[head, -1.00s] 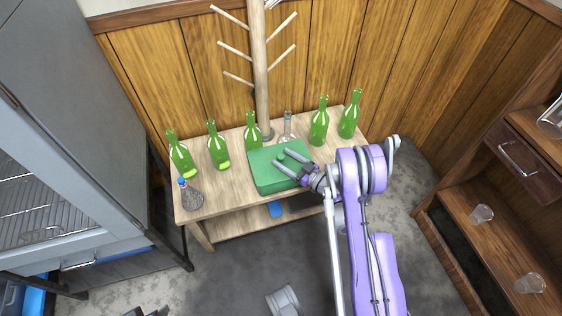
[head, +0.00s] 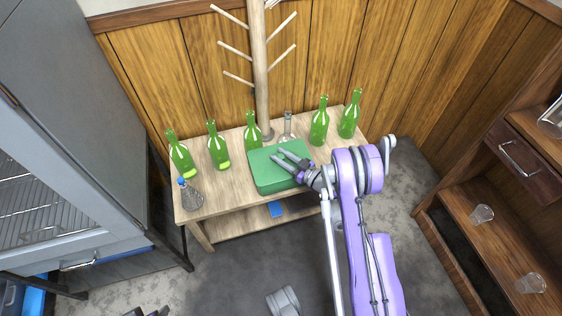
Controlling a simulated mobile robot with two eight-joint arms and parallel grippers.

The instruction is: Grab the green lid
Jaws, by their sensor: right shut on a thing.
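The green lid (head: 264,163) is the top of a green box (head: 272,186) near the front edge of the wooden table. My right gripper (head: 281,158) is over the lid's top, its fingers closed together on a thin part of the lid that they mostly hide. The lid appears to sit level on the box, and I cannot see a gap. At the bottom edge of the view, a small dark part (head: 146,312) may belong to my left gripper, but its fingers do not show clearly.
Several green bottles (head: 319,127) stand along the table. A clear flask (head: 287,128) is behind the box, and a blue-capped flask (head: 191,194) is at the left front. A wooden rack (head: 262,80) rises behind. A cabinet (head: 75,110) stands left, shelves with glasses (head: 481,214) right.

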